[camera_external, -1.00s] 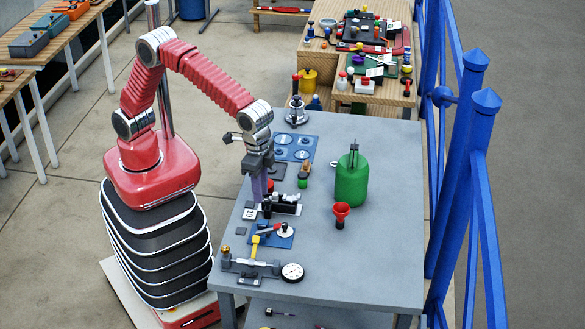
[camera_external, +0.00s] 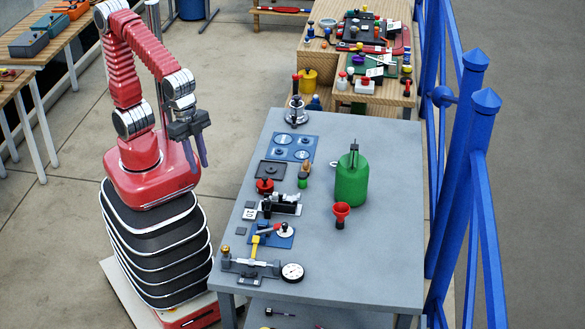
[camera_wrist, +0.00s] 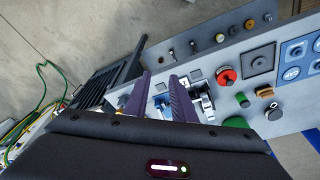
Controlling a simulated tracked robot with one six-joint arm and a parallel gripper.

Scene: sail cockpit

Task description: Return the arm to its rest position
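My red arm is folded up over my base in the external view. My gripper (camera_external: 198,153) hangs pointing down to the left of the grey table (camera_external: 375,245), clear of its edge. Its two purple fingers stand apart with nothing between them. In the wrist view my gripper (camera_wrist: 161,92) also shows its fingers apart and empty, with the table's tools beyond them.
On the table are a green canister (camera_external: 351,182), a red funnel (camera_external: 341,213), a round dial (camera_external: 292,272), a blue panel (camera_external: 291,147) and a red knob (camera_external: 265,186). A blue railing (camera_external: 470,130) runs along the right. Floor between my base and the table is clear.

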